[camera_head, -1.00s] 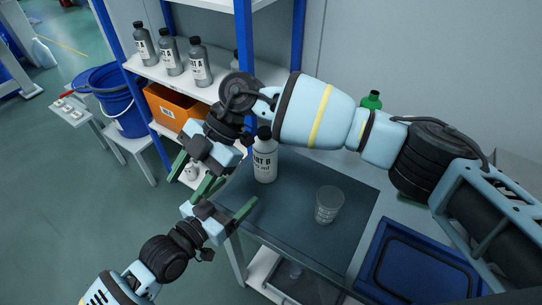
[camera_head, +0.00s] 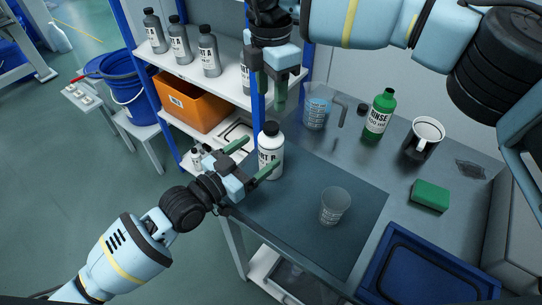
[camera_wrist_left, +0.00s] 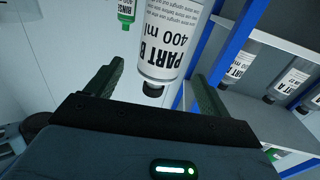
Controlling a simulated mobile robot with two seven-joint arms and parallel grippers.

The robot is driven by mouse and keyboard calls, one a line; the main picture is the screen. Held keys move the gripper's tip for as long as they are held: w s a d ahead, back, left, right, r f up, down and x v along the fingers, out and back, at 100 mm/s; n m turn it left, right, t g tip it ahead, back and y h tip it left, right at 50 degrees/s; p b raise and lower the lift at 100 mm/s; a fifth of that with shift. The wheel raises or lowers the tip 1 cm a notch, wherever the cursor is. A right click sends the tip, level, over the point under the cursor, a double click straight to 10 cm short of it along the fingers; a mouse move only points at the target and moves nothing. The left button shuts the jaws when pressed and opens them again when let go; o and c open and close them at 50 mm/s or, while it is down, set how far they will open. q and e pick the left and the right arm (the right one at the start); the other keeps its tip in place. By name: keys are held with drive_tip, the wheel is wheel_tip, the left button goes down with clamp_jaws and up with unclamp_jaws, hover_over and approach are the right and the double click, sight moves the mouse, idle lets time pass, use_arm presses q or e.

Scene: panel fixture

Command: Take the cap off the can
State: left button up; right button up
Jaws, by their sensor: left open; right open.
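The can (camera_head: 271,152), grey-white with a black cap (camera_head: 270,128) and PART B lettering, stands upright at the left back of the dark mat (camera_head: 300,215). My right gripper (camera_head: 271,93) is open and empty, pointing down above the cap with a gap.
A clear cup (camera_head: 333,207) stands on the mat. A blue tray (camera_head: 400,270) lies front right. A blue shelf post (camera_head: 257,105) stands close behind the can.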

sight(271, 143)
use_arm(q)
drive_tip(key=shift+x, duration=2.75)
clamp_jaws()
use_arm(e)
drive_tip(key=m, duration=0.4)
drive_tip(key=shift+f, duration=0.1)
drive_tip(key=shift+f, duration=3.95)
